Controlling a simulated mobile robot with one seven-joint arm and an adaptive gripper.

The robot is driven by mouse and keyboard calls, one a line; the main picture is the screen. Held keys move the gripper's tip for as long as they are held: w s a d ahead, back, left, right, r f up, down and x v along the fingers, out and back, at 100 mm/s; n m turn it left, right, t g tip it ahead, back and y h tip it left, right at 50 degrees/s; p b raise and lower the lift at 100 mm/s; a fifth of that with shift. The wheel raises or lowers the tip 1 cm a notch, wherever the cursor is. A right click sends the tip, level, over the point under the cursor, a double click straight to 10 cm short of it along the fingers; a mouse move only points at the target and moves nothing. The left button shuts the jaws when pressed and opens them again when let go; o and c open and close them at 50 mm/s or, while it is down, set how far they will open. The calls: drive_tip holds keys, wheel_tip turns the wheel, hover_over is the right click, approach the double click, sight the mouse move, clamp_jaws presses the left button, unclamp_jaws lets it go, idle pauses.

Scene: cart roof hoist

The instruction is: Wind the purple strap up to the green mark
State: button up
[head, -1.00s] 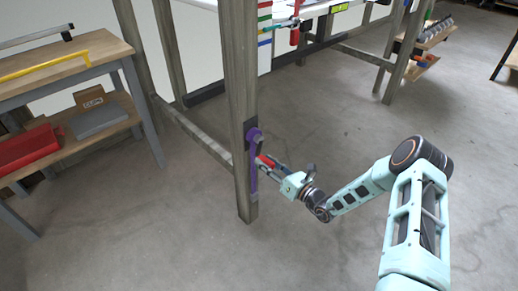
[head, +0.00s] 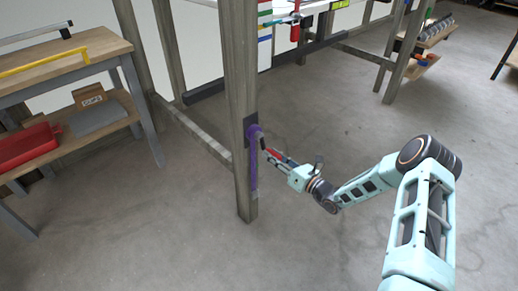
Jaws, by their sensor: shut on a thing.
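A purple strap winch (head: 254,131) is mounted on a dark plate on the near wooden post. The purple strap (head: 254,175) hangs down the post below it. My gripper (head: 268,152) reaches in from the right and is shut at the winch's crank, close to the post. The exact grip is small and partly hidden, with red and dark parts showing between the fingers. A white board with coloured marks stands behind the post at the top, and the green mark (head: 265,25) is on it. The strap's upper end is not clear in view.
The near post (head: 238,90) joins a low rail (head: 190,130) running back left. A workbench (head: 65,65) with a yellow bar, a red case (head: 28,144) and a box stands at left. A red hanging item (head: 295,30) is behind. The floor at right and front is open.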

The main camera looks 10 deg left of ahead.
drive_tip(key=shift+w+d+r, duration=0.1)
drive_tip(key=shift+w+d, duration=0.1)
drive_tip(key=shift+w, duration=0.1)
drive_tip(key=shift+w+d+r, duration=0.5)
drive_tip(key=shift+w+r, duration=0.15)
drive_tip(key=shift+w+d+r, duration=0.45)
drive_tip(key=shift+w+r, duration=0.15)
drive_tip(key=r, duration=0.1)
drive_tip(key=r+p, duration=0.2)
drive_tip(key=shift+w+d+r, duration=0.3)
drive_tip(key=shift+w, duration=0.1)
